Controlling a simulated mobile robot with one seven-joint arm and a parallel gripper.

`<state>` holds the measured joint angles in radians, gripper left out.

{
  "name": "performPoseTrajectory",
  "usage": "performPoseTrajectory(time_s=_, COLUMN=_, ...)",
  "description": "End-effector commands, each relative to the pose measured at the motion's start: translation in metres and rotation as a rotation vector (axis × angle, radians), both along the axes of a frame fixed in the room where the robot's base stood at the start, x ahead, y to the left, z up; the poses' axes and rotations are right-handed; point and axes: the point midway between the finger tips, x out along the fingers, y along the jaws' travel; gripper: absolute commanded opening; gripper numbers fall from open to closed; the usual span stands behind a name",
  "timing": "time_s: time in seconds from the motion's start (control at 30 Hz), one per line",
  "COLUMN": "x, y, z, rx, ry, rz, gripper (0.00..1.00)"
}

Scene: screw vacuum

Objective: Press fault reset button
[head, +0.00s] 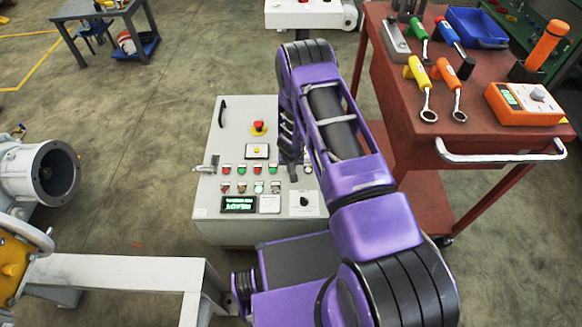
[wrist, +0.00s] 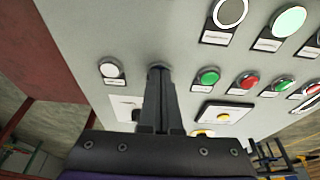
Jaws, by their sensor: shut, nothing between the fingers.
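The grey control panel (head: 225,130) carries rows of red and green push buttons. The button labels are too small to read, so I cannot tell which one is fault reset. My gripper (wrist: 158,70) is shut and empty, its tips at the panel face. In the wrist view the tips lie between a white button (wrist: 109,70) and a green button (wrist: 207,76). They cover the spot there, and a dark edge shows around them; I cannot tell whether they touch it. In the head view my gripper (head: 291,177) is at the right part of the upper row, partly hidden by my arm.
A red emergency stop (head: 259,127) and a framed yellow button (head: 256,151) sit above the rows. A green-lit display (head: 238,204) and a black knob (head: 304,200) are below. A red tool cart (head: 390,120) stands close on the right.

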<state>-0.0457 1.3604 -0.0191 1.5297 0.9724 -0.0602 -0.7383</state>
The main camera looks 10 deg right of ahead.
Motion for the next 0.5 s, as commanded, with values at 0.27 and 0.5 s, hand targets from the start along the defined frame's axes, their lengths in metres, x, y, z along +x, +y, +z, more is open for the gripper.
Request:
performPoseTrajectory(time_s=0.27, x=-0.004, y=-0.002, z=0.005, rx=0.001, ry=0.009, rz=0.000, gripper=0.00)
performPoseTrajectory(time_s=0.5, x=0.001, y=-0.010, z=0.057, rx=0.000, ry=-0.002, rz=-0.001, gripper=0.00)
